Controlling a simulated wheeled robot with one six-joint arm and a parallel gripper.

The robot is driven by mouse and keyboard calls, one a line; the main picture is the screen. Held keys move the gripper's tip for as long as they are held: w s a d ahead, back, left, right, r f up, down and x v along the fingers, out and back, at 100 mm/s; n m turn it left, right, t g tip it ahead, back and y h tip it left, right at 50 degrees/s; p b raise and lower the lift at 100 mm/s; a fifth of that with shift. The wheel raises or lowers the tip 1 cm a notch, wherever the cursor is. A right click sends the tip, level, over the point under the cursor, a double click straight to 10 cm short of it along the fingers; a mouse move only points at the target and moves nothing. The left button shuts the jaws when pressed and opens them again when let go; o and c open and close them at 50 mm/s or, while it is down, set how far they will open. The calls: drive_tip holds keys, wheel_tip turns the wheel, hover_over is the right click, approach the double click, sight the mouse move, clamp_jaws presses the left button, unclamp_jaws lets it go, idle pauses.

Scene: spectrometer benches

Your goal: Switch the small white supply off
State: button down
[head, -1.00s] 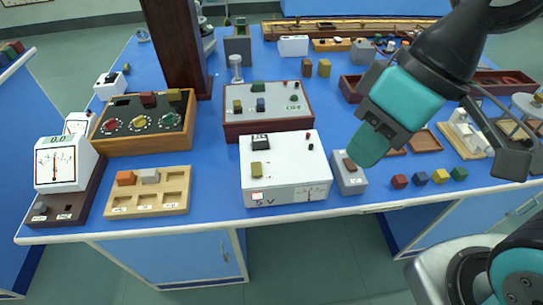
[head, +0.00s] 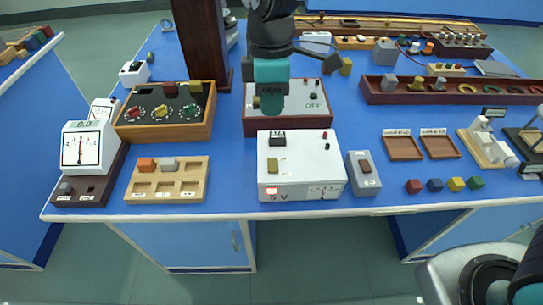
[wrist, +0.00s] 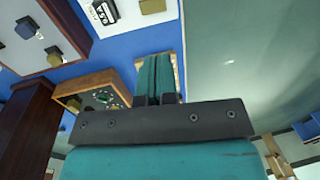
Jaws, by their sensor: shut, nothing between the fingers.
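The small white supply (head: 302,185) stands at the front edge of the bench, marked "5 V". A small lamp (head: 271,191) on its front glows orange-red. Its top carries a black-labelled block (head: 277,138), an olive block (head: 272,166) and small dark and red terminals. Part of its top (wrist: 122,14) shows at the top of the wrist view. My gripper (head: 272,104) is shut and empty, above the larger supply behind the white one and apart from the white one. Its teal fingers (wrist: 156,76) lie together in the wrist view. My arm hides part of the larger supply.
The larger supply (head: 288,123) with a dark red base stands just behind. A grey switch box (head: 363,185) is close on the right. A wooden tray (head: 146,198), a dial box (head: 165,131) and a tall brown column (head: 203,45) are on the left. Coloured cubes (head: 435,186) lie right.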

sight(272, 168)
drive_tip(key=shift+f, duration=0.1)
drive_tip(key=f+p, duration=0.1)
drive_tip(key=f, duration=0.3)
drive_tip(key=s+f, duration=0.1)
drive_tip(key=f, duration=0.4)
drive_tip(key=s+f+p, duration=0.1)
drive_tip(key=f, duration=0.3)
drive_tip(key=shift+f+p, duration=0.3)
drive_tip(key=shift+f, duration=0.05)
drive_tip(key=shift+a+f, duration=0.1)
drive_tip(key=shift+s+f+t+b, duration=0.1)
drive_tip(key=shift+f+t+b, duration=0.25)
drive_tip(key=shift+b, duration=0.35)
drive_tip(key=shift+s+f+t+b, duration=0.25)
drive_tip(key=shift+t+b, duration=0.1)
drive_tip(key=shift+b, duration=0.1)
drive_tip(key=shift+w+r+p, duration=0.1)
drive_tip(key=shift+r+p, duration=0.15)
drive_tip(key=shift+p, duration=0.1)
drive_tip(key=shift+f, duration=0.1)
